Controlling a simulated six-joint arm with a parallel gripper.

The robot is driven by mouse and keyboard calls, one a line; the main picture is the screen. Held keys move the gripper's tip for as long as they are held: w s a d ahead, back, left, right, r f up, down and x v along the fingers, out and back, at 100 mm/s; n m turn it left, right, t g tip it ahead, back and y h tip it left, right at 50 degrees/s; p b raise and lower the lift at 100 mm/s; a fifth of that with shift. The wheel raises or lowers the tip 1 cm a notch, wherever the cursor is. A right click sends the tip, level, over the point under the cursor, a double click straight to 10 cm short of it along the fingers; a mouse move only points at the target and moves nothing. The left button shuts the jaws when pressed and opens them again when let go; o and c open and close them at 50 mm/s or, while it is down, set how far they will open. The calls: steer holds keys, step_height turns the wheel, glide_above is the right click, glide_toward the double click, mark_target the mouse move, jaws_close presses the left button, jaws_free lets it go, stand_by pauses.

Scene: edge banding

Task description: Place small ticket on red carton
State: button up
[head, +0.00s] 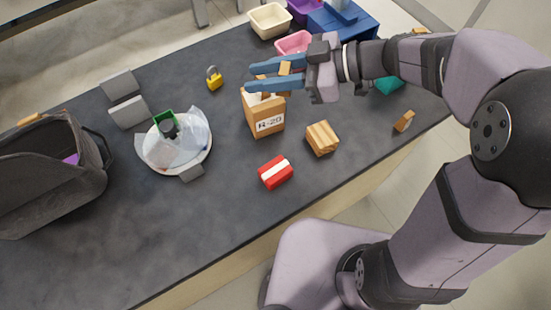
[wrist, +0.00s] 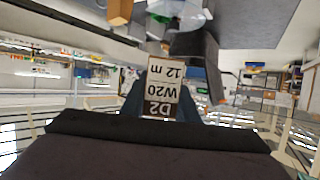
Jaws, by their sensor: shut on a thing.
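My gripper (head: 262,77) has two blue fingers and is at the upper middle of the head view, above a tan box marked R-29 (head: 265,122). It is shut on a small ticket, which in the wrist view (wrist: 163,90) shows upside-down lettering "12 m", "W20" and a dark band with "D2". In the head view a small tan piece (head: 285,68) shows between the fingers; its lettering cannot be read there. The red carton (head: 275,172) with a white band lies on the dark table, below and apart from my gripper.
A striped wooden block (head: 322,138) lies right of the red carton. A yellow padlock (head: 214,78), a round clear-covered dish (head: 188,160), grey blocks (head: 128,112) and a dark bag (head: 50,175) are to the left. Pink (head: 294,43) and cream bins (head: 270,20) stand behind. The front-left table is clear.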

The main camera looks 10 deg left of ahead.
steer(key=s+n+g, duration=0.4)
steer(key=s, duration=0.6)
glide_above(260, 172)
step_height(260, 172, down, 9)
steer(key=shift+h, duration=0.4)
steer(key=shift+f, duration=5.65)
steer(key=shift+f, duration=0.15)
steer(key=o, duration=1)
